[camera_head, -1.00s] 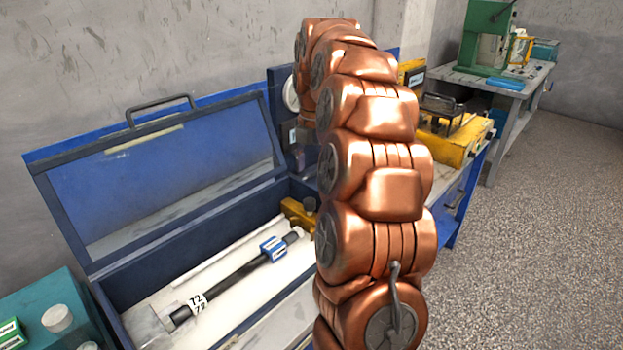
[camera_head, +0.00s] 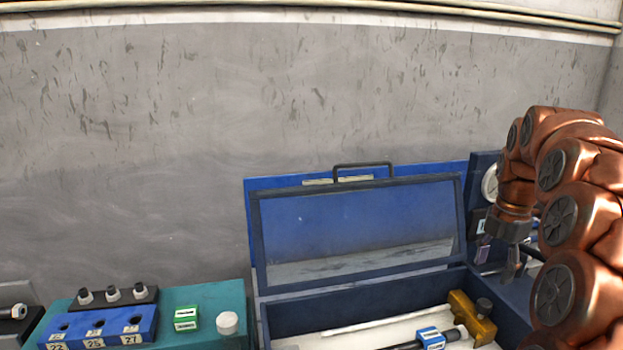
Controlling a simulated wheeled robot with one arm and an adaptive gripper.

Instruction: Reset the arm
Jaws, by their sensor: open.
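My copper-coloured arm (camera_head: 572,205) curves up along the right edge of the head view and bends over at the top. My gripper (camera_head: 500,258) hangs from its end, pointing down, near the right end of the open blue case. Its two fingers are apart, and I see nothing held between them. Part of the arm is cut off by the picture's right edge.
The open blue case (camera_head: 285,319) holds a black rod with a blue label (camera_head: 430,338) and a yellow block (camera_head: 470,318). Left of it, a teal surface (camera_head: 205,297) carries a numbered blue block (camera_head: 97,327) and a black piece with knobs (camera_head: 112,299). A grey wall stands behind.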

